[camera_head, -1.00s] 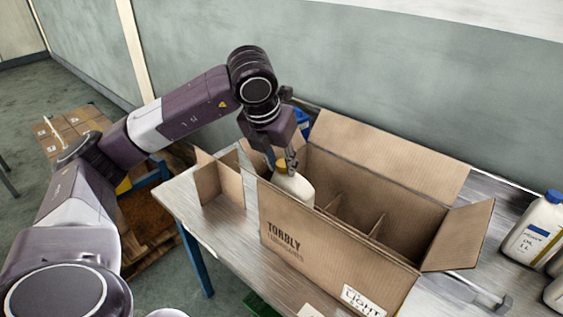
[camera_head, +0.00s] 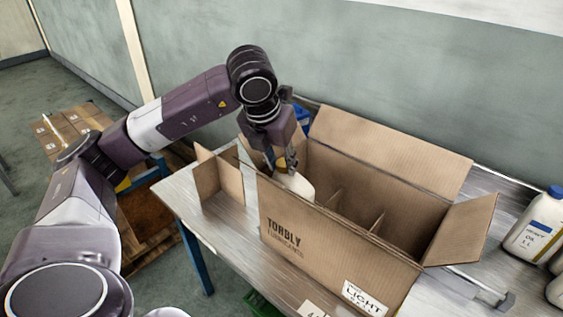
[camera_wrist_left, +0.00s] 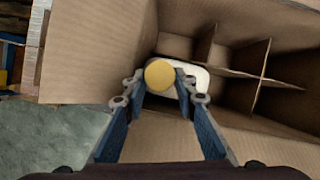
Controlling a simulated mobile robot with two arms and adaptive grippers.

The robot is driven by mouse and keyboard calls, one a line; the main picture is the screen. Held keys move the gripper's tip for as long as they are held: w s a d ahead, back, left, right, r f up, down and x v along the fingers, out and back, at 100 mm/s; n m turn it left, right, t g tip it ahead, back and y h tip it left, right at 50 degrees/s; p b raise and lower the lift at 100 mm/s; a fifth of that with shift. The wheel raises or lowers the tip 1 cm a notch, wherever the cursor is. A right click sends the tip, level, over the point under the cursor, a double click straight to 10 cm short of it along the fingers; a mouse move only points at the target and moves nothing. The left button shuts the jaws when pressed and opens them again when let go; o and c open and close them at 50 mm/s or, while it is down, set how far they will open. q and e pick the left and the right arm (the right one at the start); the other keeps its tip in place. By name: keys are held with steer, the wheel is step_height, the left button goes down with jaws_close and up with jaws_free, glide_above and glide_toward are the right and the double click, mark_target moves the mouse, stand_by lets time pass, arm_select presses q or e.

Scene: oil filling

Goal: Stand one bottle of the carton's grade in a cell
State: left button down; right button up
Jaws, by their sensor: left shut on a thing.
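The open carton (camera_head: 325,240) stands on the bench, with a "LIGHT" label on its front. Cardboard dividers (camera_head: 335,197) split its inside into cells. My left gripper (camera_head: 287,166) is over the carton's left end, shut on a white bottle with a yellow cap (camera_wrist_left: 159,74). The bottle's white body (camera_head: 296,184) is partly below the carton's rim, at the end cell; its base is hidden. In the left wrist view, my left gripper's fingers (camera_wrist_left: 160,92) sit on both sides of the cap. My right gripper is not in view.
A blue-capped bottle labelled "HEAVY" (camera_head: 537,226) stands on the bench at the right, with part of another below it. A loose cardboard divider (camera_head: 219,180) stands left of the carton. The carton's flaps (camera_head: 395,150) are folded out.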

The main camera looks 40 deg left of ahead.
mark_target(280, 171)
arm_select(q)
steer(key=shift+f+b, duration=1.45)
steer(key=shift+f, duration=0.05)
steer(key=c, duration=1.5)
jaws_free()
steer(key=shift+d, duration=0.1)
steer(key=shift+s+f, duration=0.1)
steer(key=v, duration=1.2)
